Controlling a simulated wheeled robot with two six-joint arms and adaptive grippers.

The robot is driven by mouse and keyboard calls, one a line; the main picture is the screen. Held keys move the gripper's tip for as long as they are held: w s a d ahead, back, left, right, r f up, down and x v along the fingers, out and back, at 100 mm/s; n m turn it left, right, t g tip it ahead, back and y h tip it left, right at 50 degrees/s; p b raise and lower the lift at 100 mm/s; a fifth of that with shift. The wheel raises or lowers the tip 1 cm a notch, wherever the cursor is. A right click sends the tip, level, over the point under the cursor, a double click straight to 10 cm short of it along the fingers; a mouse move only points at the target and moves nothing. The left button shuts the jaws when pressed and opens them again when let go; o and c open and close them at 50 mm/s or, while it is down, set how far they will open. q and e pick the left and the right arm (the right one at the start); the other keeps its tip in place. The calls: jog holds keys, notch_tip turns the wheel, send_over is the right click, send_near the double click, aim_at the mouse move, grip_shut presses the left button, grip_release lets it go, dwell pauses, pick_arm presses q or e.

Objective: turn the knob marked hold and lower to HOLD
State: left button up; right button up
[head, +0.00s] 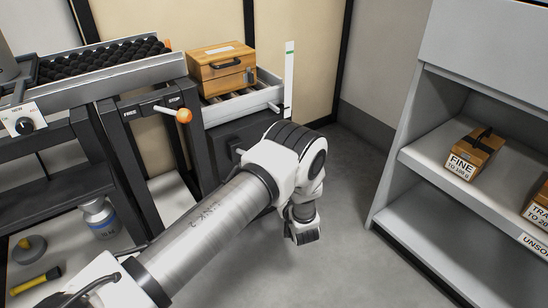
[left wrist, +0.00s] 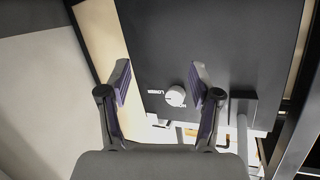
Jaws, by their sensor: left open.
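The knob (left wrist: 175,96) is a small round white dial on a dark panel (left wrist: 215,40) in the left wrist view. The words LOWER and HOLD are printed beside it, turned in the picture. Which word the knob points to is too small to tell. My left gripper (left wrist: 158,80) is open, with one finger on each side of the knob in the picture, the knob nearer the right finger. It does not appear to grip the knob. In the head view my left arm hides the knob and the fingers cannot be made out. My right gripper is not in view.
A wooden case (head: 222,72) sits on a tray (head: 240,106) above the dark cabinet. An orange-tipped lever (head: 183,115) marked FREE and STOP stands left of it. Shelves (head: 425,155) with a box marked FINE (head: 474,155) are at the right. The grey floor (head: 345,240) between is clear.

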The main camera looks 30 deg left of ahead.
pick_arm(q)
jog(key=w+a+r+n+g+y, duration=0.1)
jog(key=w+r+n+g+y, duration=0.25)
jog(key=r+n+y, duration=0.45)
jog(key=w+a+r+m+h+b, duration=0.1)
jog(key=w+a+h+b, duration=0.1)
jog(key=a, duration=0.5)
jog(key=shift+w+r+b, duration=0.15)
jog(key=shift+w+b, duration=0.65)
jog(key=shift+w, duration=0.05)
jog(key=c, duration=1.1)
